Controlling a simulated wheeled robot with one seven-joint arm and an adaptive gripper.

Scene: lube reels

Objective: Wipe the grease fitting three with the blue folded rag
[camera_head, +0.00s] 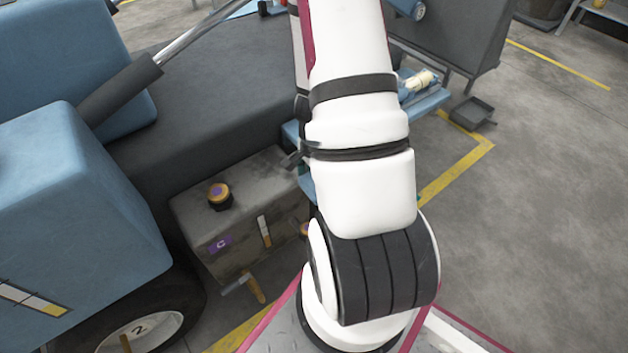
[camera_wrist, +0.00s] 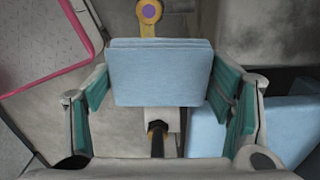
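The blue folded rag (camera_wrist: 160,75) is between the two teal-padded fingers of my gripper (camera_wrist: 160,78) in the wrist view. The fingers press on its left and right edges and it lies flat across the gap. Just below the rag in that view is a pale block with a dark and brass-coloured fitting (camera_wrist: 157,128), partly covered by the rag. I cannot read a number on it, so I cannot tell whether it is fitting three. In the head view my arm hides the gripper and the rag.
Blue machinery (camera_head: 75,190) and a wheel (camera_head: 140,335) stand left.

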